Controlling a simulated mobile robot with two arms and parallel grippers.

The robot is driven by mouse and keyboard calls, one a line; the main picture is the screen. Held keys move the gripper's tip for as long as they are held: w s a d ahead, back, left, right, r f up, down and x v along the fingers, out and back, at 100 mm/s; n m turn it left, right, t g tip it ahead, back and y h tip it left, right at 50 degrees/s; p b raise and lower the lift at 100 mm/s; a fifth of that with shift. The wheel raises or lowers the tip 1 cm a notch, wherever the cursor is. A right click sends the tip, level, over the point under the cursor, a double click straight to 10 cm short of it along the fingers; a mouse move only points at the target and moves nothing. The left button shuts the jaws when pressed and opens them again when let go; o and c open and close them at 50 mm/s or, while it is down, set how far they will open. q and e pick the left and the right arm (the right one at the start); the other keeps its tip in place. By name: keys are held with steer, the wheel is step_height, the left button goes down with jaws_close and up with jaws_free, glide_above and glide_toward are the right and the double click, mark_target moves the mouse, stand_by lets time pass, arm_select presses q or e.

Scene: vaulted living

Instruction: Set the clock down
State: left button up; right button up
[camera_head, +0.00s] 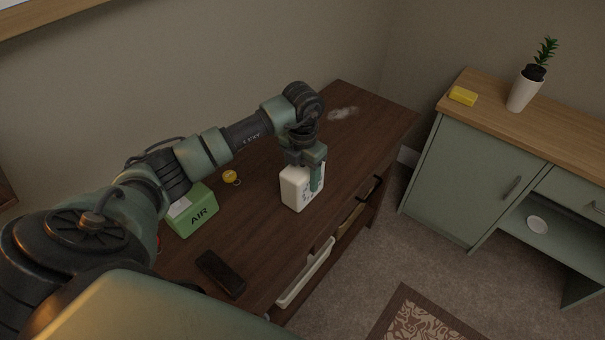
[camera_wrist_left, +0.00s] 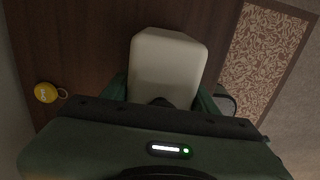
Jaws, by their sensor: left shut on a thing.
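The clock is a white, rounded box (camera_head: 294,190) with dark marks on its face, on or just above the dark wooden dresser top (camera_head: 345,135). I cannot tell whether its underside touches the wood. My left gripper (camera_head: 314,172) reaches down from above and is shut on the clock, with a green finger over its side. In the left wrist view the clock's pale body (camera_wrist_left: 167,62) sits between the two fingers (camera_wrist_left: 160,92). My right gripper is not in view.
A green AIR box (camera_head: 194,212), a yellow round tag (camera_head: 230,177) and a dark oblong object (camera_head: 221,272) lie on the dresser. The far right top is mostly clear, with a pale smudge (camera_head: 343,113).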

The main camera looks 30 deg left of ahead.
arm_select(q)
steer(key=shift+f, duration=0.15)
steer(key=o, duration=1.5)
steer(key=shift+r, duration=0.35)
step_height(320, 180, up, 12)
steer(key=shift+f+b, duration=0.1)
steer(key=shift+b, duration=1.1)
